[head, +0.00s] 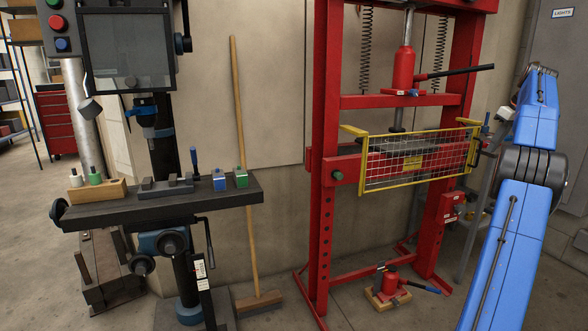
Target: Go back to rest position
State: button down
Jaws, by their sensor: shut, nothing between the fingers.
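My blue arm (510,240) rises along the right side of the view and bends at a dark joint. My gripper (480,146) shows small and dark, partly hidden by the arm, by the right end of the yellow mesh guard (363,165). It is shut and holds nothing. I cannot tell whether it touches the guard. The guard stands across the front of the red press (325,230).
A drill press with a dark table (235,197) stands at left, bearing small blocks and a wooden holder. A broom (243,150) leans on the wall. A red bottle jack (390,283) stands on the floor by the press. A grey cabinet (557,60) is at right.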

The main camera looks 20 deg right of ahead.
jog(key=w+a+r, duration=0.1)
jog(key=a+r, duration=0.2)
jog(key=a, duration=1.3)
jog(key=w+a+r, duration=0.1)
jog(key=a+r, duration=0.1)
jog(key=a, duration=1.4)
jog(key=s+a+f, duration=0.1)
jog(key=s+a, duration=0.1)
jog(key=a, duration=0.5)
jog(key=s+a+f, duration=0.1)
jog(key=s+a, duration=0.2)
jog(key=a, duration=0.3)
jog(key=s+a+f+m, duration=0.1)
jog(key=s+a+f, duration=0.3)
jog(key=s+a, duration=0.45)
jog(key=s+a+f, duration=0.7)
jog(key=s+f, duration=0.3)
jog(key=s+a+f, duration=0.8)
jog(key=s+f, duration=0.2)
jog(key=s, duration=0.1)
jog(key=shift+a+f+t, duration=0.25)
jog(key=shift+f+t, duration=0.05)
jog(key=shift+f, duration=0.05)
